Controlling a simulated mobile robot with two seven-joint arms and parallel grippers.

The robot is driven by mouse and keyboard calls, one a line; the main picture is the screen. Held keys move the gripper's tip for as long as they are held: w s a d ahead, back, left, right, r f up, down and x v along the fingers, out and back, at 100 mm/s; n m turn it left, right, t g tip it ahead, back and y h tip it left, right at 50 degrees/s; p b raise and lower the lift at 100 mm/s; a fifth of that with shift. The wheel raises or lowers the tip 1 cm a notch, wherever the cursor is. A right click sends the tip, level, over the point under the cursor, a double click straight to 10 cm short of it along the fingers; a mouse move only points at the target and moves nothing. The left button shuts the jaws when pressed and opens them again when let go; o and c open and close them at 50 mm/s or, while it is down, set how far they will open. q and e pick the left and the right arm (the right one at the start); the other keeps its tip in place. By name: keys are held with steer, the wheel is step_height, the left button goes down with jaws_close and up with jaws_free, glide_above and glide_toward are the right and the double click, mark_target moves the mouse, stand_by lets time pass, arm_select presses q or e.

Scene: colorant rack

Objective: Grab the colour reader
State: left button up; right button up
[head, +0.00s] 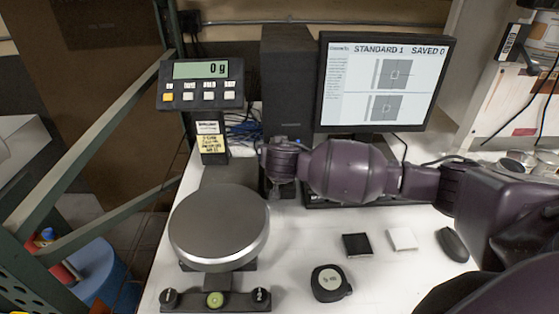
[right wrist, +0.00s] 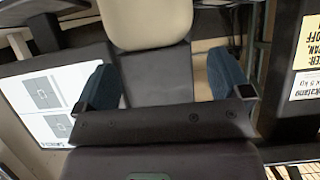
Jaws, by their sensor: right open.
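A dark grey and beige body, apparently the colour reader (right wrist: 153,78), stands between the finger pads in the right wrist view. In the head view my right forearm and hand hide most of that spot. My right gripper (right wrist: 164,82) is open, with one blue pad on each side of the body. A gap shows at the right pad; contact at the left pad cannot be told. In the head view this gripper (head: 273,190) is at the table's back, left of the monitor. My left gripper is not in view.
A scale with a round steel plate (head: 219,224) and a display (head: 201,82) stands at left. A monitor (head: 383,80) is behind my arm.

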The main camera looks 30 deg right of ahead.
steer(key=shift+x, duration=2.15)
steer(key=shift+c, duration=0.4)
steer(key=c, duration=1.2)
steer(key=shift+r, duration=0.15)
steer(key=shift+c, duration=0.7)
steer(key=shift+r, duration=0.1)
